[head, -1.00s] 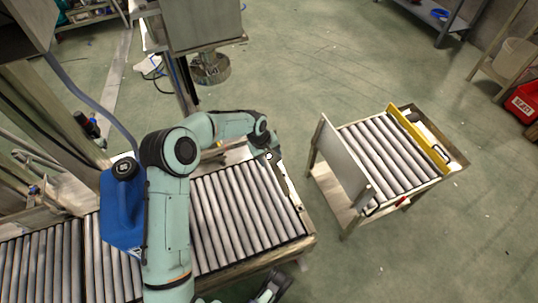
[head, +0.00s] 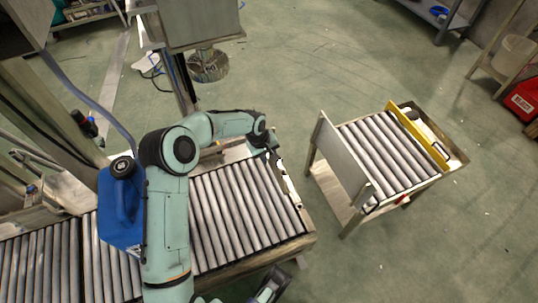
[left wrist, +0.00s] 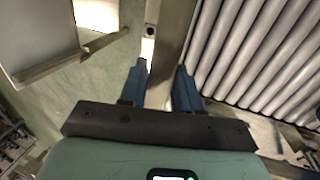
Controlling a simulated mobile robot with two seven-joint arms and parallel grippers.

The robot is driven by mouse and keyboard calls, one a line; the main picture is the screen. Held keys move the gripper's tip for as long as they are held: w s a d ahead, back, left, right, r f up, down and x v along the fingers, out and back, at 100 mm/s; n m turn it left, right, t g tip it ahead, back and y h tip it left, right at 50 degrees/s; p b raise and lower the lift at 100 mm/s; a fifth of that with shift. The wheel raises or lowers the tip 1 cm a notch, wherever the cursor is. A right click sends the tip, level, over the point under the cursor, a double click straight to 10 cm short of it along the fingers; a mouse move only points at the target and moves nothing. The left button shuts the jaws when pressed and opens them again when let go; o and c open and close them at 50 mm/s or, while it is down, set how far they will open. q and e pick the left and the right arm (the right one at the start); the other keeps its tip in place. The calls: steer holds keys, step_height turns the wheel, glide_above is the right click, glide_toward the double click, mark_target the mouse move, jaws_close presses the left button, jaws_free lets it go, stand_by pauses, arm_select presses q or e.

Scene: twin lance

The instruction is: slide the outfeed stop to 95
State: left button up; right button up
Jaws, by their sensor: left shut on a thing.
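My left gripper (head: 274,152) is at the far right corner of the roller conveyor (head: 235,210). In the left wrist view its two blue fingers (left wrist: 160,88) are closed on a narrow beige-grey bar (left wrist: 160,92), seemingly the outfeed stop. The bar runs along the edge of the rollers (left wrist: 255,50). A pale strip (head: 291,184) runs along the conveyor's right end; any scale numbers are too small to read. My right gripper (head: 271,287) shows only partly at the bottom edge, its fingers unclear.
A blue jug (head: 121,205) stands on the conveyor left of my arm. A separate roller cart (head: 385,155) with an upright plate (head: 345,158) and a yellow bar (head: 418,137) stands to the right. Open floor lies between conveyor and cart.

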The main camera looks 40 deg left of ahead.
arm_select(q)
steer(key=shift+s+a+p, duration=0.3)
steer(key=shift+s+p, duration=0.05)
steer(key=shift+s, duration=0.2)
steer(key=shift+s+a+p, duration=0.25)
steer(key=shift+s+p, duration=0.1)
steer(key=shift+s, duration=0.2)
steer(key=o, duration=1)
steer(key=p+v, duration=0.5)
steer(key=v, duration=0.2)
steer(key=shift+f, duration=0.1)
